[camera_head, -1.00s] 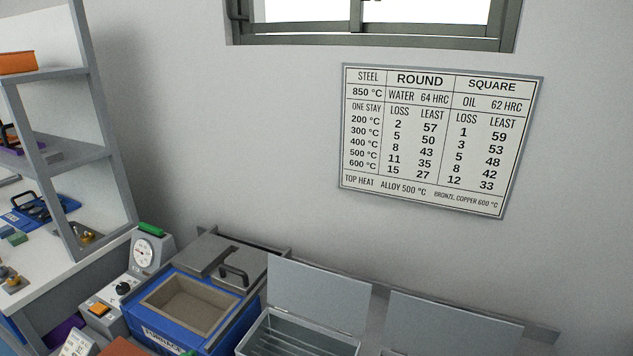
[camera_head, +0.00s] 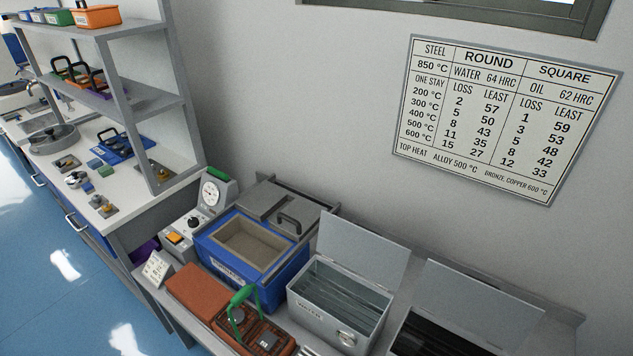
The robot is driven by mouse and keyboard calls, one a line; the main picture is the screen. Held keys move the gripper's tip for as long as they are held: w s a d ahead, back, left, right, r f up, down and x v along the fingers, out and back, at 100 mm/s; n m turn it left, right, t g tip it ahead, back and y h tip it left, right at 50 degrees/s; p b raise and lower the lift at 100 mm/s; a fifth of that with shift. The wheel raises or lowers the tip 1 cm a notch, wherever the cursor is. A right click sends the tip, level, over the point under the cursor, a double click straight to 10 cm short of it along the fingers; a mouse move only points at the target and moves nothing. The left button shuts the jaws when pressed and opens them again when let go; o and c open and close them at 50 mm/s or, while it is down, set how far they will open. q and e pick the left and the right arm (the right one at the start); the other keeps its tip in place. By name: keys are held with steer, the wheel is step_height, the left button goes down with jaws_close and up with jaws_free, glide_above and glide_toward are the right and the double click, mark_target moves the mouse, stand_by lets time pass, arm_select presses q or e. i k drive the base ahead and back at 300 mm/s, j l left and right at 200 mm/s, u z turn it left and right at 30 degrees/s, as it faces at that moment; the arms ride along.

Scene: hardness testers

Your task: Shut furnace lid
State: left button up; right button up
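The blue furnace (camera_head: 214,260) stands on the bench with its top opening uncovered. Its tan inner chamber (camera_head: 251,244) shows and looks empty. The grey furnace lid (camera_head: 272,204) with a dark handle (camera_head: 289,223) lies slid back behind the opening, toward the wall. Neither of my grippers shows in the head view.
A control box with a dial (camera_head: 211,193) stands left of the furnace. A water tank (camera_head: 337,305) and a darker tank (camera_head: 450,335), both with raised lids, stand to the right. A brown block (camera_head: 205,290) and a green-handled tool (camera_head: 238,314) lie in front.

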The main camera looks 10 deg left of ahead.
mark_target(280, 204)
steer(key=j+z, duration=0.15)
steer(key=z, duration=0.65)
steer(key=k+j+z, duration=0.1)
steer(key=j+z, duration=0.25)
steer(key=k+j+z, duration=0.1)
steer(key=j+z, duration=0.3)
steer(key=k+j+z, duration=0.2)
steer(key=j+z, duration=0.15)
